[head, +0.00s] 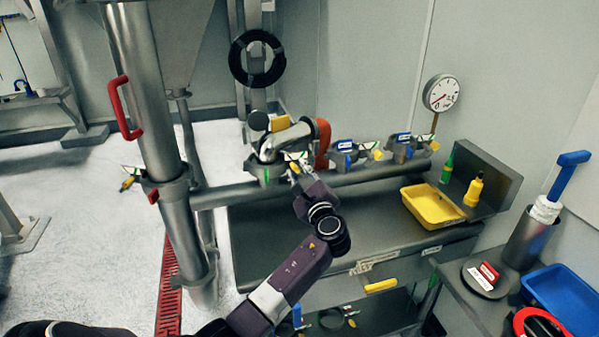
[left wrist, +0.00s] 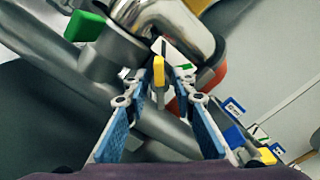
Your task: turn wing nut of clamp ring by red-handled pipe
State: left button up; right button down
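A vertical steel pipe (head: 137,90) with a red handle (head: 122,108) stands at left in the head view. A clamp band (head: 168,187) circles it, with a small yellow piece (head: 127,184) at its left. My left gripper (head: 293,170) is away from this, at the elbow pipe (head: 292,138) with an orange-red part (head: 322,143) beside it. In the left wrist view, my left gripper (left wrist: 162,78) is open, its fingers either side of a yellow tab (left wrist: 159,68), with gaps visible. Whether it touches the tab is unclear. A green block (left wrist: 84,26) is at upper left. My right gripper is out of view.
A horizontal pipe (head: 350,180) with several fittings runs along the bench back. A yellow tray (head: 432,206), green bottle (head: 447,168) and yellow bottle (head: 474,191) are to the right. A gauge (head: 441,93) and a black ring (head: 257,58) are higher up.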

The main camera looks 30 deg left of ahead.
pick_arm(q)
jog(key=v, duration=1.2)
jog(key=shift+f, duration=0.1)
